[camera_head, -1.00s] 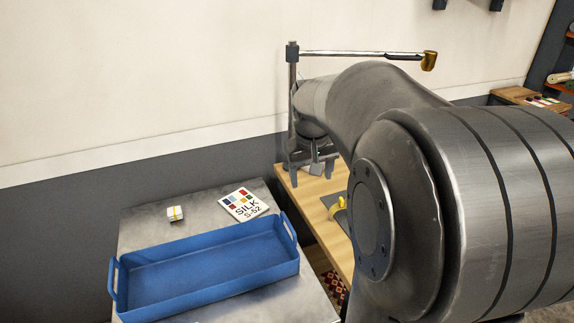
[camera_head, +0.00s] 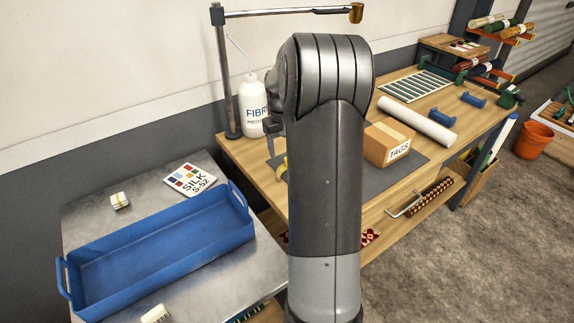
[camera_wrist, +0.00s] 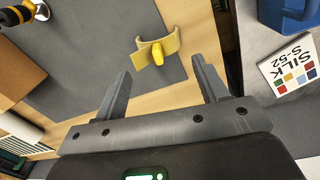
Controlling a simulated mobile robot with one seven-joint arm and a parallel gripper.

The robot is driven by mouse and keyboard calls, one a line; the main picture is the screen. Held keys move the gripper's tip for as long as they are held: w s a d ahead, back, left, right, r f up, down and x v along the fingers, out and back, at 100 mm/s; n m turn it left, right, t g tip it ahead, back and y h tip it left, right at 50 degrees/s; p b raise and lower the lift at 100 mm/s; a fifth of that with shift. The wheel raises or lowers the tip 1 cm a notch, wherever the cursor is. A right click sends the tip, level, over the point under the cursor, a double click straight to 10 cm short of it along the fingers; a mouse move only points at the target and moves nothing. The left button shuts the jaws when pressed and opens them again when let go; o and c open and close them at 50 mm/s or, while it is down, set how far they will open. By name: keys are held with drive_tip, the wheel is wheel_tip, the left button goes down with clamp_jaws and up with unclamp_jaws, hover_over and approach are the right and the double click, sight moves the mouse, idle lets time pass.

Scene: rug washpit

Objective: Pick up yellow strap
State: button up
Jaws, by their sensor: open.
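The yellow strap (camera_wrist: 171,44) is a curved yellow band with a brighter yellow lump in its middle. It lies on a dark grey mat (camera_wrist: 100,60) on the wooden bench, near the mat's edge. In the head view only a bit of the strap (camera_head: 281,169) shows at the left of my arm; the rest is hidden. My gripper (camera_wrist: 161,78) is open and empty in the wrist view. Its two fingers point toward the strap, which appears beyond the fingertips, between them and slightly above in the picture. In the head view my arm hides most of the gripper.
A FIBRE bottle (camera_head: 252,108) and a metal post (camera_head: 225,80) with a side arm stand behind the strap. A TAGS box (camera_head: 388,145) and a white roll (camera_head: 417,121) lie to the right. A blue tray (camera_head: 160,280) and SILK card (camera_head: 190,181) are on the metal table at left.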

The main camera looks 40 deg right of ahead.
drive_tip(key=f, duration=0.6)
drive_tip(key=shift+d, duration=0.3)
drive_tip(key=shift+c, duration=0.6)
drive_tip(key=c, duration=0.9)
